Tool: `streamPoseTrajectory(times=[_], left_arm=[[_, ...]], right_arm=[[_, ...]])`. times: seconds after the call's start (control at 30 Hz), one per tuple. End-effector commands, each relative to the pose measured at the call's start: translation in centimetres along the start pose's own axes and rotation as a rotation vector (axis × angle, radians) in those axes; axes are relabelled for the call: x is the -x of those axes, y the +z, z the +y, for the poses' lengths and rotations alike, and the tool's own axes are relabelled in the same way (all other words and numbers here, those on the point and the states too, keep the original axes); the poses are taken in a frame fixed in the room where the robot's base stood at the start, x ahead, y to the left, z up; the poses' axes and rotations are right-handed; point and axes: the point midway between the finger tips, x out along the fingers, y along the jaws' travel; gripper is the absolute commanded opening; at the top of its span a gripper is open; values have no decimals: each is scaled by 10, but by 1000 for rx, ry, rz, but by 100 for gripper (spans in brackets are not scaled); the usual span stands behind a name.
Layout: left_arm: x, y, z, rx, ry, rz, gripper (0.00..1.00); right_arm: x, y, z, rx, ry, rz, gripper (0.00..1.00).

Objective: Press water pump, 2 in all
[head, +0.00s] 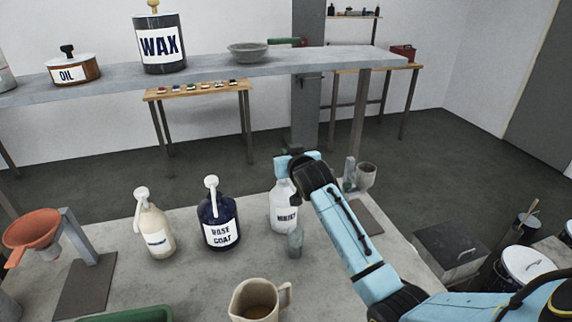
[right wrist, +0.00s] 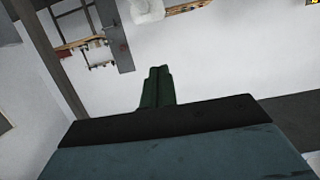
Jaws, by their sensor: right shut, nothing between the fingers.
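A white bottle (head: 283,212) with a white label stands on the grey bench, right of two other pump bottles. Its lettering is too small to read surely. My right gripper (head: 283,163) is at the top of this bottle and, with the wrist, hides its pump head. I cannot tell whether it touches the pump. In the right wrist view, the green fingers (right wrist: 157,87) are together, with nothing between them. A dark blue bottle (head: 218,222) labelled BASE COAT and a cream bottle (head: 154,232) have raised white pumps. My left gripper is not in view.
A beige mug (head: 255,301) with brown contents stands at the front. A small grey cup (head: 295,241) is before the white bottle. An orange funnel (head: 32,229) on a stand is at left. A raised shelf (head: 205,75) runs behind, carrying a WAX pot (head: 160,44).

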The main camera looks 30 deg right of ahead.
Motion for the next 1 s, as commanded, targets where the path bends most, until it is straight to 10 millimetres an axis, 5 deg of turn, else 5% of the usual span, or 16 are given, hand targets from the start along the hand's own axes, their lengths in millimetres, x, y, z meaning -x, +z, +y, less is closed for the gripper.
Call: streamPoseTrajectory(times=[0.13, 0.37, 0.83, 1.0], left_arm=[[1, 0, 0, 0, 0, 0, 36], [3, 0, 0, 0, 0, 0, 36], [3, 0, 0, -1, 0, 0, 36], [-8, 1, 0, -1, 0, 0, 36]], right_arm=[[-18, 4, 0, 1, 1, -5, 0], [-23, 33, 0, 0, 1, -2, 0], [-24, 40, 0, 0, 0, -1, 0], [-29, 58, 0, -1, 0, -2, 0]])
